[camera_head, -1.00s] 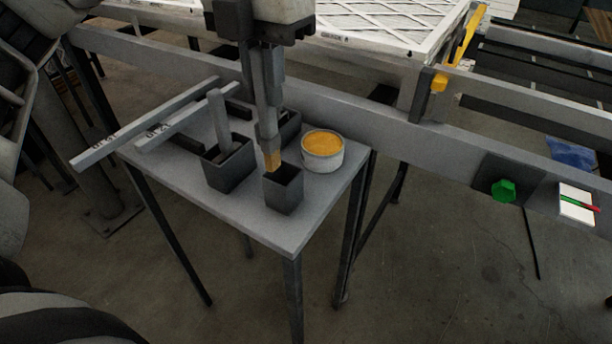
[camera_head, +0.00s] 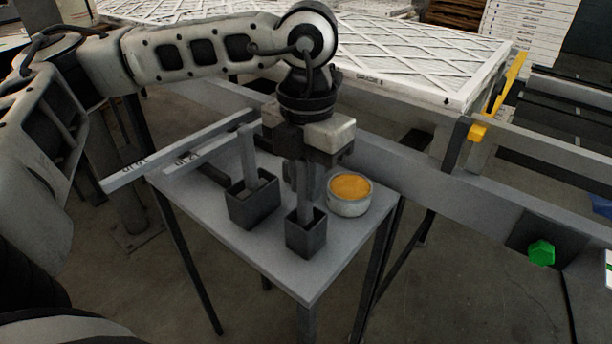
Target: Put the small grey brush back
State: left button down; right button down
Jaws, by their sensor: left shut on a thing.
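My left gripper (camera_head: 306,187) points straight down over the small table and is shut on the small grey brush (camera_head: 306,212). The brush is upright, and its lower part is inside the small dark square holder (camera_head: 306,239). The holder's walls hide the bristles. I cannot tell whether the brush touches the holder's bottom. My right gripper is not in view.
A larger dark box (camera_head: 253,208) with an upright grey handle (camera_head: 249,158) stands just left of the holder. A round tin with yellow contents (camera_head: 349,195) stands close on the right. Long grey bars (camera_head: 178,152) lie at the back left. The front of the table (camera_head: 300,281) is clear.

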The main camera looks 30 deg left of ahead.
pick_arm(q)
jog(key=shift+f+b, duration=0.2)
jog(key=shift+b, duration=0.1)
jog(key=c, duration=1.4)
grip_release()
jog(key=shift+r, duration=0.1)
jog(key=shift+o, duration=0.2)
jog(key=shift+r, duration=0.15)
jog(key=shift+r+p, duration=0.25)
jog(key=shift+p, duration=0.1)
notch_tip(320, 180, up, 12)
jog(key=shift+w+f, duration=0.1)
jog(key=shift+f, duration=0.1)
